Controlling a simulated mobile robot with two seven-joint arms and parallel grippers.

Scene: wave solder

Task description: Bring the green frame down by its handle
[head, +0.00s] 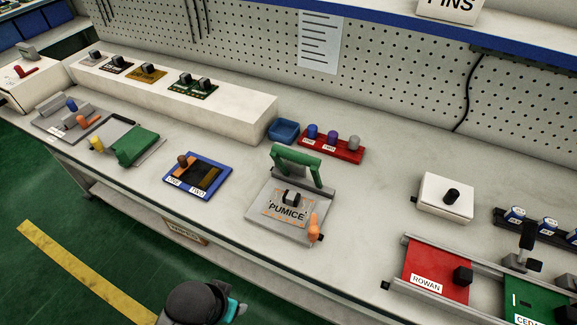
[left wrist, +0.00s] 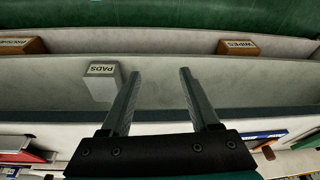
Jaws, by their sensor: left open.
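The green frame (head: 297,158) stands raised at the back of a grey plate (head: 258,228) on the bench, in the middle of the head view. A board labelled PUMICE (head: 287,209) with a black block lies on the plate. An orange peg (head: 314,226) stands at the plate's front right corner. A separate handle on the frame is too small to make out. My left gripper (left wrist: 159,72) is open and empty in the left wrist view, apart from the frame. Its fingers do not show in the head view. My right gripper is not in view.
A blue-rimmed tray (head: 216,195) lies left of the plate, and a red rack (head: 333,150) with several knobs stands behind. A white box (head: 445,197) and red ROWAN board (head: 437,272) are to the right. A PADS box (left wrist: 101,82) shows in the left wrist view.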

